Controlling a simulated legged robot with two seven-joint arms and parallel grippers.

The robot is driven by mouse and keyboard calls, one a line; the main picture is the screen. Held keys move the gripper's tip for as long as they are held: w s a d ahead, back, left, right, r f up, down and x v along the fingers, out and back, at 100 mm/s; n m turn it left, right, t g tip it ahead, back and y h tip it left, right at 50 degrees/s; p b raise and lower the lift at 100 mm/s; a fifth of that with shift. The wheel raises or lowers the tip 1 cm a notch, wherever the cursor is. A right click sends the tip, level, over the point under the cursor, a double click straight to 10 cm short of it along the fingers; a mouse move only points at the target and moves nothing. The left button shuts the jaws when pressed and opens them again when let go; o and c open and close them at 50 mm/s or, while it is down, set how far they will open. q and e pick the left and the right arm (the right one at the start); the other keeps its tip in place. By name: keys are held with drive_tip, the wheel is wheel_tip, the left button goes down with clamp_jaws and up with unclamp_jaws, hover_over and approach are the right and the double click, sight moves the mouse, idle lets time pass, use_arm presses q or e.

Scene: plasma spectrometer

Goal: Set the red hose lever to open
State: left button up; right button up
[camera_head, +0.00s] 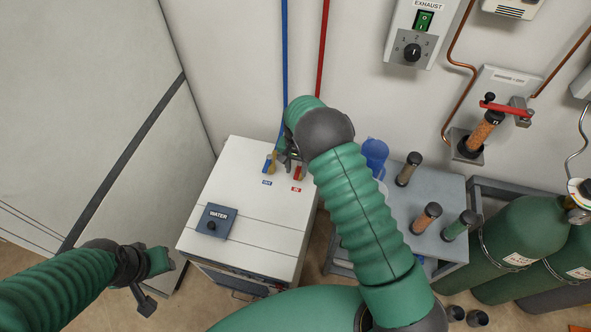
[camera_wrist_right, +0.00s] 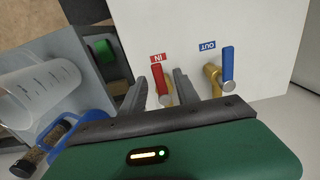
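The red hose lever (camera_head: 299,172) is on top of the white water unit (camera_head: 250,190), beside the "IN" label. In the right wrist view the red lever (camera_wrist_right: 160,79) stands between the two fingers of my right gripper (camera_wrist_right: 162,92). The fingers are apart, one on each side of the lever; a gap shows, and contact cannot be made out. The lever points roughly the same way as the blue lever (camera_wrist_right: 228,66) by the "OUT" label. In the head view my right gripper (camera_head: 289,158) is partly hidden by its arm. My left gripper (camera_head: 147,301) hangs at lower left, away from the unit; its opening is unclear.
The blue lever with its brass fitting (camera_wrist_right: 211,75) is close beside the right gripper. Blue (camera_head: 284,60) and red (camera_head: 322,50) hoses run down the wall. A grey cart (camera_head: 440,182) with sample tubes and green gas cylinders (camera_head: 525,235) stand to the right.

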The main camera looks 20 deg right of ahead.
sight(296, 174)
wheel_tip(296, 174, up, 16)
drive_tip(key=shift+a, duration=0.15)
idle(0.3)
drive_tip(key=s+a+n+t, duration=0.2)
drive_tip(key=s+n, duration=0.5)
drive_tip(key=s, duration=1.5)
drive_tip(key=shift+s+a+r+n+t+p, duration=0.25)
drive_tip(key=shift+s+a+n+t+p, duration=0.05)
drive_tip(key=shift+s+a+p, duration=0.05)
drive_tip(key=shift+s, duration=0.1)
